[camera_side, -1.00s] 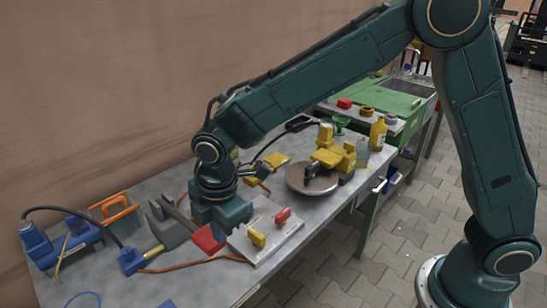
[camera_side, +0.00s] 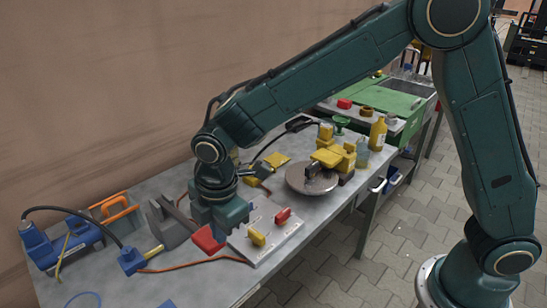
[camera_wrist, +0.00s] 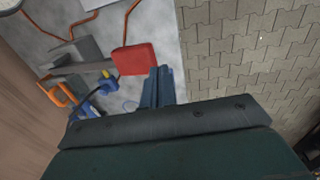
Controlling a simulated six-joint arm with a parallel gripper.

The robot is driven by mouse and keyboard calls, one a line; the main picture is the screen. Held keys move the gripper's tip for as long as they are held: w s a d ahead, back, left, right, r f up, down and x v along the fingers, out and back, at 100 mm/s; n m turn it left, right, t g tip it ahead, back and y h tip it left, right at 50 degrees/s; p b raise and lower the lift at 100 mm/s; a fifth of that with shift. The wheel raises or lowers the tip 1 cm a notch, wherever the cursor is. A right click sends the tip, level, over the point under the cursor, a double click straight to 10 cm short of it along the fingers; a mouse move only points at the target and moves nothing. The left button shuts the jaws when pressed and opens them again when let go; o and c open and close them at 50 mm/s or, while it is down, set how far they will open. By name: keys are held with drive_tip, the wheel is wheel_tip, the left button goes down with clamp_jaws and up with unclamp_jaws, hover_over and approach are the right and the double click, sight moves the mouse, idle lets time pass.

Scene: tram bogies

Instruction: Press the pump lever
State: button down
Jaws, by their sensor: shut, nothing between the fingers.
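A flat red pad (camera_side: 208,239) sits at the end of a grey metal piece (camera_side: 173,223) on the bench; it looks like the pump lever, though I cannot be sure. In the wrist view the red pad (camera_wrist: 134,58) lies just left of my fingertips, and the grey metal piece (camera_wrist: 84,64) runs leftward from it. My gripper (camera_wrist: 159,72) is shut and empty, its fingers together. In the side view the dark green gripper body hangs beside and behind the pad and hides its fingertips. I cannot tell whether they touch the pad.
A white panel (camera_side: 270,243) with yellow and red knobs stands right of the gripper. A blue device (camera_side: 38,246) with a hose and an orange-handled tool (camera_side: 119,213) are at left. A round metal disc (camera_side: 305,178) lies farther right. The bench's front edge is close.

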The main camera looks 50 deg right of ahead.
wheel_tip(320, 180, up, 10)
drive_tip(key=g, duration=0.3)
hover_over(208, 237)
drive_tip(key=w, duration=0.2)
drive_tip(key=shift+w+r, duration=0.2)
drive_tip(key=shift+r, duration=0.3)
drive_tip(key=shift+f, duration=0.2)
drive_tip(key=shift+s+f, duration=0.35)
drive_tip(key=shift+f, duration=1.9)
drive_tip(key=shift+s+f, duration=0.3)
drive_tip(key=shift+f, duration=1.95)
drive_tip(key=shift+s+f, duration=0.35)
drive_tip(key=shift+f, duration=1.9)
